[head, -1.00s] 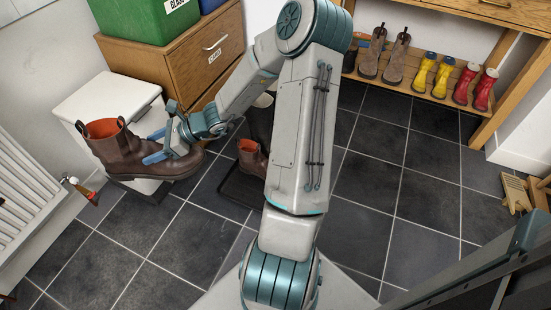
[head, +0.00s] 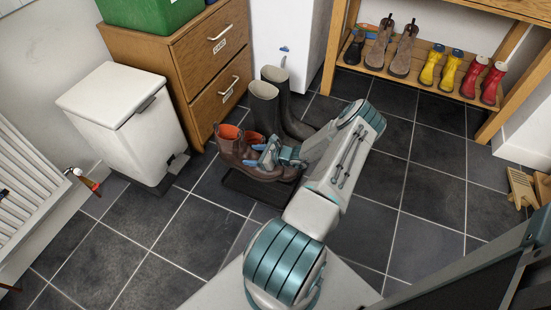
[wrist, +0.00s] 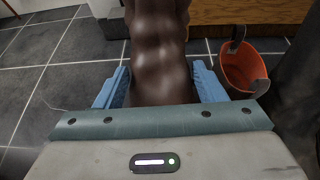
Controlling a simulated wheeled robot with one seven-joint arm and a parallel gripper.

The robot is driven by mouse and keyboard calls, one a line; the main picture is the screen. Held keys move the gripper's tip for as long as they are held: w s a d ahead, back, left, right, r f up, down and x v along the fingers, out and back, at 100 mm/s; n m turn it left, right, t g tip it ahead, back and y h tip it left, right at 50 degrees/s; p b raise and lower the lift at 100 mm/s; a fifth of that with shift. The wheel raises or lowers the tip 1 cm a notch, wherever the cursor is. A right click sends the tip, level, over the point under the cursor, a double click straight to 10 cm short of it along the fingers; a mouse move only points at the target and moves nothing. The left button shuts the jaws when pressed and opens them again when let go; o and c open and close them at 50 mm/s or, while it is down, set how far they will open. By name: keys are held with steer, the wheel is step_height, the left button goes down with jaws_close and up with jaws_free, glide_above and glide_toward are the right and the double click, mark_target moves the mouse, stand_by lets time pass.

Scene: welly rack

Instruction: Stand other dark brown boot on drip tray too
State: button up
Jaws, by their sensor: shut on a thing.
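My gripper (head: 267,154) is shut on a dark brown boot (head: 228,150) with an orange lining. The boot is upright, low over the left part of the black drip tray (head: 248,194); I cannot tell whether its sole touches. In the wrist view the brown leather (wrist: 158,50) fills the space between the blue fingers (wrist: 160,88). The other dark brown boot is close behind it, mostly hidden by the held boot and my gripper in the head view; its orange-lined opening (wrist: 243,72) shows at right in the wrist view.
Tall dark wellies (head: 265,108) stand just behind the boots. A white pedal bin (head: 130,125) is at left, a wooden drawer cabinet (head: 190,70) behind. Grey-brown, yellow and red boots stand on a rack (head: 420,78) at back right.

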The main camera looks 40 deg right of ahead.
steer(key=f, duration=0.1)
steer(key=s+f, duration=0.1)
steer(key=f, duration=0.1)
steer(key=s+d+f, duration=0.1)
steer(key=shift+s+f, duration=0.2)
steer(key=shift+f, duration=0.2)
steer(key=shift+s+d+f+b, duration=0.1)
steer(key=shift+f+b, duration=2.35)
steer(key=shift+f, duration=2.6)
steer(key=shift+f, duration=0.2)
steer(key=o, duration=1.8)
steer(key=shift+o, duration=0.2)
steer(key=shift+r, duration=0.1)
